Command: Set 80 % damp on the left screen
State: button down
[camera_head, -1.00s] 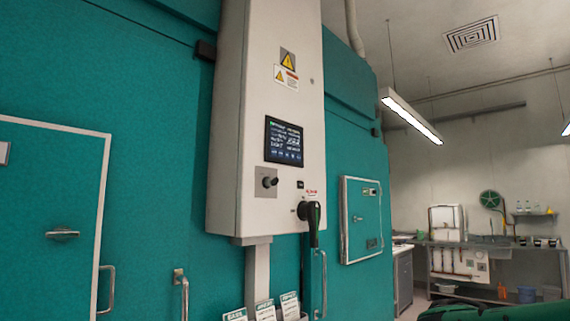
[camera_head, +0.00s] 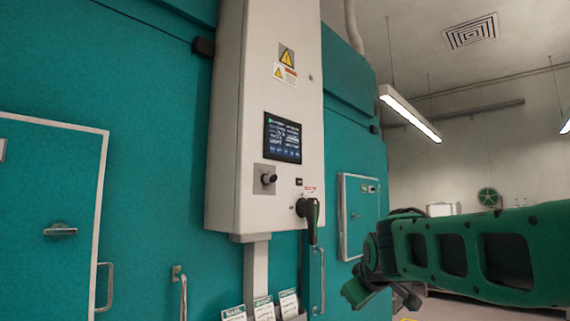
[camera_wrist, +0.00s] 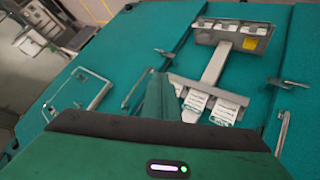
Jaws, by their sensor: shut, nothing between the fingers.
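One dark screen (camera_head: 282,138) with small white text and a row of blue marks is set in the white control cabinet (camera_head: 225,140) in the head view. Its text is too small to read, so I cannot tell the damp value. A black knob (camera_head: 268,179) is below it. My arm enters the head view from the right, clear of the cabinet, its end low and to the right of the screen. My gripper (camera_wrist: 160,92) shows in the wrist view, its fingers together and holding nothing. The screen cannot be made out in the wrist view.
A black rotary handle (camera_head: 311,215) sticks out at the cabinet's lower right. Printed cards (camera_head: 263,308) stand below the cabinet; they also show in the wrist view (camera_wrist: 195,103). Teal chamber doors with metal handles (camera_head: 107,288) flank it. The space before the screen is clear.

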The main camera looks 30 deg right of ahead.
aim_at(291, 153)
jog(key=w+r+n+t+h, duration=0.15)
jog(key=w+r, duration=0.25)
jog(key=r, duration=0.4)
jog(key=w+r+n+t, duration=0.2)
jog(key=w+r+t, duration=0.15)
jog(key=r, duration=0.35)
jog(key=w+r+n+t+h, duration=0.15)
jog(key=w+r, duration=0.25)
jog(key=r, duration=0.4)
notch_tip(291, 153, up, 17)
jog(key=w+a+n+t, duration=0.1)
jog(key=w+n+t, duration=0.1)
jog(key=n+t, duration=0.2)
jog(key=shift+a+r+n+t, duration=0.2)
jog(key=shift+a+n+t, duration=0.2)
jog(key=shift+t, duration=0.65)
jog(key=shift+w, duration=0.15)
jog(key=w+a, duration=0.3)
jog(key=w, duration=0.5)
jog(key=shift+w, duration=0.2)
jog(key=shift+w, duration=0.1)
